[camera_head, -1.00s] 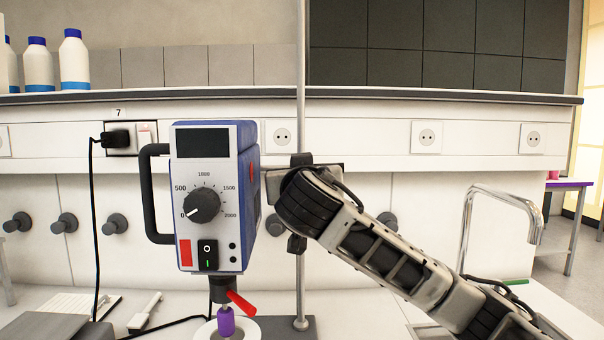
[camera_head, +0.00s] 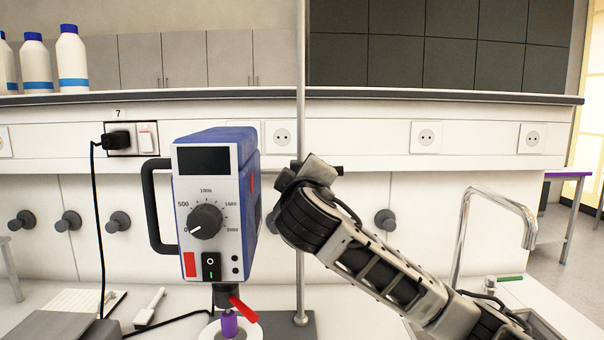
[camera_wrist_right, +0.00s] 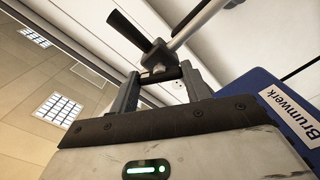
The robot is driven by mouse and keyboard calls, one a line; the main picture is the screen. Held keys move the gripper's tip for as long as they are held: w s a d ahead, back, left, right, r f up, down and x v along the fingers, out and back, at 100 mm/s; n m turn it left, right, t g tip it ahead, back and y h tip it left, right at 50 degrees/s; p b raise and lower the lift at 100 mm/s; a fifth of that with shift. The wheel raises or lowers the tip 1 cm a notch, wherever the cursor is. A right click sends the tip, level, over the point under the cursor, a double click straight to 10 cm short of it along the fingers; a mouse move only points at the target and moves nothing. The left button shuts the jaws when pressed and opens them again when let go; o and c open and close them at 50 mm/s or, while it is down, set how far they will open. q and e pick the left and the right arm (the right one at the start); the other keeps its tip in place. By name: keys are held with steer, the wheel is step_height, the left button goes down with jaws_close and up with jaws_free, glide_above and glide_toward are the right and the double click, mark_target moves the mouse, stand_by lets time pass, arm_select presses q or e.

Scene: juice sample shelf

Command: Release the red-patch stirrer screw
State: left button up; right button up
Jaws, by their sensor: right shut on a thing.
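The stirrer (camera_head: 206,205) is a blue and grey box with a dial and a red patch (camera_head: 190,264) low on its front. It stands at the metal rod (camera_head: 301,60). In the right wrist view its blue side (camera_wrist_right: 285,110) shows at the right. My right gripper (camera_wrist_right: 160,82) is shut on the stirrer's dark clamp screw (camera_wrist_right: 158,75), which lies between its fingers below a metal clamp piece. In the head view my right wrist covers this spot beside the rod, so the screw cannot be made out there. My left gripper is not in view.
A red lever (camera_head: 243,306) and a purple piece (camera_head: 229,324) sit below the stirrer. A black cable (camera_head: 97,220) hangs at the left. A faucet (camera_head: 500,205) stands at the right. White bottles (camera_head: 72,58) stand on the shelf (camera_head: 400,97) above.

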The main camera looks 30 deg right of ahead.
steer(key=n, duration=0.6)
steer(key=shift+n, duration=0.3)
stand_by(0.4)
steer(key=o, duration=1)
steer(key=b+v, duration=0.2)
steer(key=v, duration=1.4)
steer(key=shift+b, duration=0.35)
steer(key=shift+d, duration=0.1)
